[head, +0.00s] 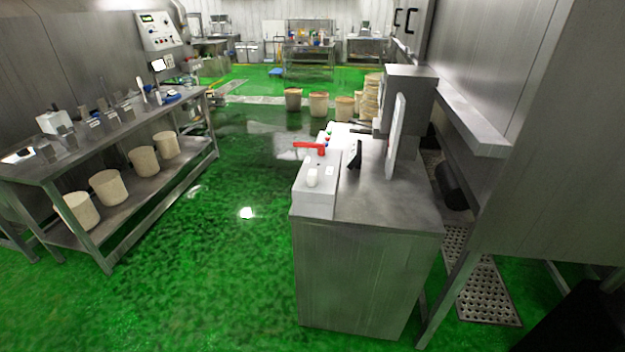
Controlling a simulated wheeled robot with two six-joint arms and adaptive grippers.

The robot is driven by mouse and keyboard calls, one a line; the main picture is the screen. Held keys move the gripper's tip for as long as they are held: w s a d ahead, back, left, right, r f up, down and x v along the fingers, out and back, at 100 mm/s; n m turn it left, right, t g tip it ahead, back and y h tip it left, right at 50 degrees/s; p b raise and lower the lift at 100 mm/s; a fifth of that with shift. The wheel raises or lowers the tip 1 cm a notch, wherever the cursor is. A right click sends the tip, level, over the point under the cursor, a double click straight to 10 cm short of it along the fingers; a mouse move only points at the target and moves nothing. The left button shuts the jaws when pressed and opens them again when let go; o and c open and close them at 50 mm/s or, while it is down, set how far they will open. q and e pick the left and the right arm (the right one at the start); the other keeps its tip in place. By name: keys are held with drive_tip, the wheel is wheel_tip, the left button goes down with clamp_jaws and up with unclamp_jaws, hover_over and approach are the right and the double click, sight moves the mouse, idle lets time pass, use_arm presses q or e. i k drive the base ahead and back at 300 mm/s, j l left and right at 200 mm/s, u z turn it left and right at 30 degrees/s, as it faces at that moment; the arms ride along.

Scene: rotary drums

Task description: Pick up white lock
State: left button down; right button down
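A small white piece (312,178), which looks like the white lock, sits on the sloped top of a light grey control box (314,203). The box stands at the left edge of a steel cabinet top (375,200) right of centre. The piece is too small in the picture to make out its shape. A red handle (310,148) lies just behind it on the same box. Neither of my grippers shows in the head view.
A steel two-level table (100,140) stands on the left, with tools on top and several beige buckets below. Green floor (220,270) is clear between table and cabinet. A tall steel machine (555,130) rises on the right. More buckets (318,104) stand behind.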

sight(311, 176)
drive_tip(key=i+j, duration=0.15)
drive_tip(key=j, duration=0.2)
drive_tip(key=i+j+z, duration=0.15)
drive_tip(key=j, duration=0.15)
drive_tip(key=i+j, duration=0.1)
drive_tip(key=j, duration=0.25)
drive_tip(key=i+j+z, duration=0.1)
drive_tip(key=j, duration=0.25)
drive_tip(key=i+j+z, duration=0.1)
drive_tip(key=j, duration=0.25)
drive_tip(key=i, duration=0.05)
